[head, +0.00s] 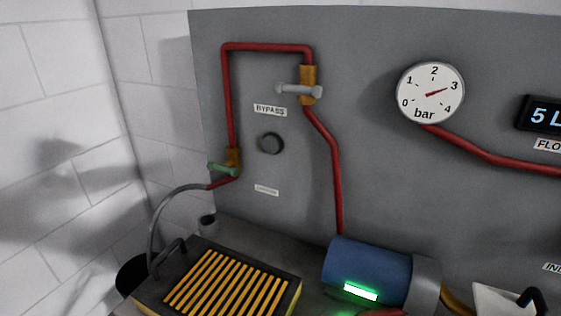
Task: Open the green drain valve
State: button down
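The green drain valve handle (222,168) is on a brass valve body (233,158) at the lower left of the grey panel. The handle sticks out to the left, roughly level. A red pipe enters the valve from above, and a grey hose (165,204) joins a short red pipe just below it. A small white label (266,191) sits to its right, too small to read surely. My gripper is not in view.
A grey bypass lever (298,90) lies level on a brass valve above the BYPASS label. A round dark knob (270,143) is below. The gauge (430,93) reads about 3 bar. A yellow-slatted box (225,283) and blue cylinder (368,268) stand in front.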

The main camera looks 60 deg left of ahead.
aim_at(234, 172)
jog(key=z, duration=0.7)
jog(key=i, duration=0.15)
jog(key=u, duration=2.95)
jog(key=k, duration=0.95)
jog(key=u, duration=0.45)
jog(key=i, duration=1)
jog(key=z, duration=0.1)
